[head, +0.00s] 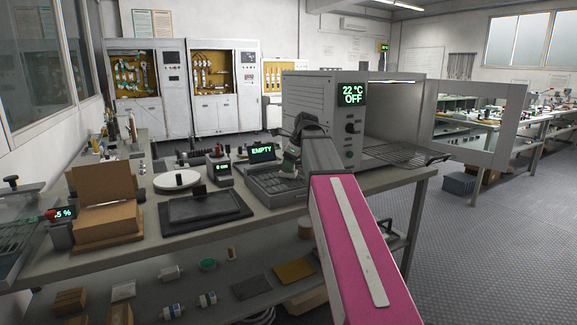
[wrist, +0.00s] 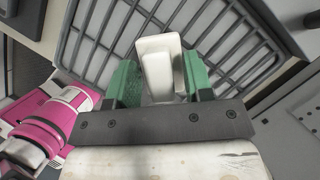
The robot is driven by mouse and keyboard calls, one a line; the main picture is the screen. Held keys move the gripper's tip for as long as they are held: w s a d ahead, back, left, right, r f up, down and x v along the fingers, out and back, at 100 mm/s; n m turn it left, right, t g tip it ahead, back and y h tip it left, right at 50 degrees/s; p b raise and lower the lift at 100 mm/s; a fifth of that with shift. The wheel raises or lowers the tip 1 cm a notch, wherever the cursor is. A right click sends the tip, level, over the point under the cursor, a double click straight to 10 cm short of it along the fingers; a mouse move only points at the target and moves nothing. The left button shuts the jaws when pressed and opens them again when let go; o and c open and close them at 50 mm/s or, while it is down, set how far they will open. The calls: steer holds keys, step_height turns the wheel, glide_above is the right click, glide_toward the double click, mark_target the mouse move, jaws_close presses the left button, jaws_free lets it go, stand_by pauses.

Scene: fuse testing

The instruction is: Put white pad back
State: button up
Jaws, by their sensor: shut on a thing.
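The white pad (wrist: 158,66) is a small pale block between the green fingers in the wrist view. My gripper (wrist: 160,75) is shut on it. Behind and below the pad is a grey slotted tray (wrist: 88,30). In the head view my gripper is at the end of my pink arm, over or close to the grey slotted tray (head: 268,187) on the bench; its fingers and the pad are too small to make out there. I cannot tell whether the pad touches the tray.
An EMPTY display (head: 262,151) stands behind the tray. An oven (head: 300,100) with its door (head: 468,130) open is to the right, reading 22 °C OFF. A black flat plate (head: 205,208), a white round disc (head: 178,180) and a cardboard box (head: 108,222) are to the left.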

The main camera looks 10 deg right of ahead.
steer(key=o, duration=0.8)
steer(key=shift+f, duration=0.1)
steer(key=shift+o, duration=0.2)
steer(key=v, duration=1.2)
